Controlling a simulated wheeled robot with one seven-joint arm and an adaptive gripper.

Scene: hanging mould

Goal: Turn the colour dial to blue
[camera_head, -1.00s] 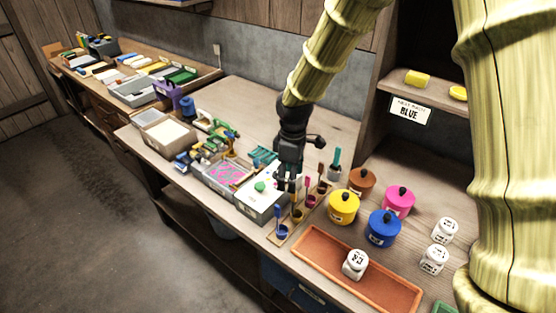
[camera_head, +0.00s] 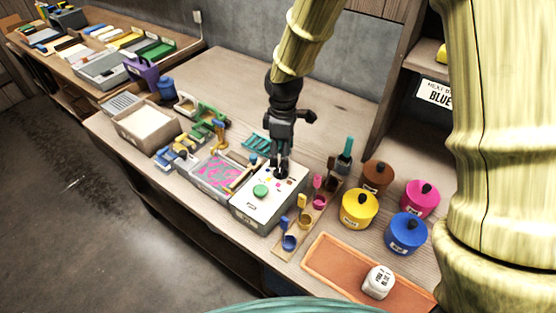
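A white box (camera_head: 258,215) stands near the front edge of the bench. Its top carries a round green button (camera_head: 260,191) and small coloured marks. My gripper (camera_head: 281,174) points down over the back right part of this top, with its fingertips at or just above the surface. A small dark shape lies at the fingertips; I cannot tell whether it is the colour dial or part of the fingers. The dial's setting is hidden. The fingers look close together, but their opening is too small to read. A sign (camera_head: 437,94) at the right reads "BLUE", partly cut off.
A rack with small coloured cups (camera_head: 289,242) stands just right of the box. Yellow (camera_head: 359,211), blue (camera_head: 407,236), pink and brown lidded pots stand further right. An orange tray (camera_head: 330,262) holds a white marked block (camera_head: 378,283). A pink-patterned tray (camera_head: 207,179) is left.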

